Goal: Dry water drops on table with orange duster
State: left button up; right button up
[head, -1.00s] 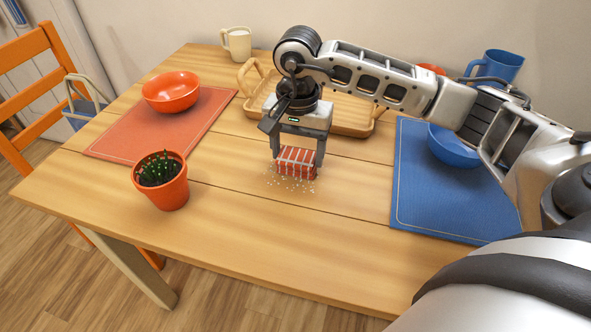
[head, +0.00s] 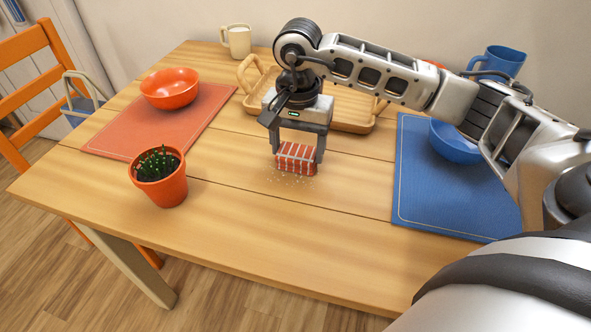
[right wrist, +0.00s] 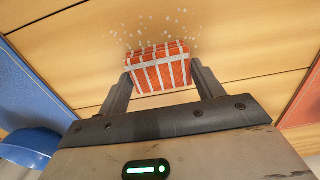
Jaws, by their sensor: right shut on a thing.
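The orange duster (head: 296,158), a block with white stripes, is held between the fingers of my right gripper (head: 298,152), low over the table (head: 270,231). It also shows between the fingers in the right wrist view (right wrist: 158,68). I cannot tell whether it touches the wood. Small white water drops (head: 297,180) lie on the table around the duster's near edge; they also show just beyond the duster in the right wrist view (right wrist: 150,28). My left gripper is not in view.
A potted plant (head: 160,178) stands left of the duster. A wooden tray (head: 350,118) is behind the gripper. An orange bowl (head: 170,88) sits on an orange mat (head: 118,140). A blue mat (head: 425,205) with a blue bowl (head: 452,143) lies right. The front middle is clear.

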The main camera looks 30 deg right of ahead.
jog(key=shift+w+d, duration=0.4)
jog(key=shift+d, duration=0.15)
jog(key=shift+s+a, duration=1.5)
jog(key=shift+a, duration=0.25)
jog(key=shift+r+p, duration=0.45)
jog(key=shift+r, duration=0.3)
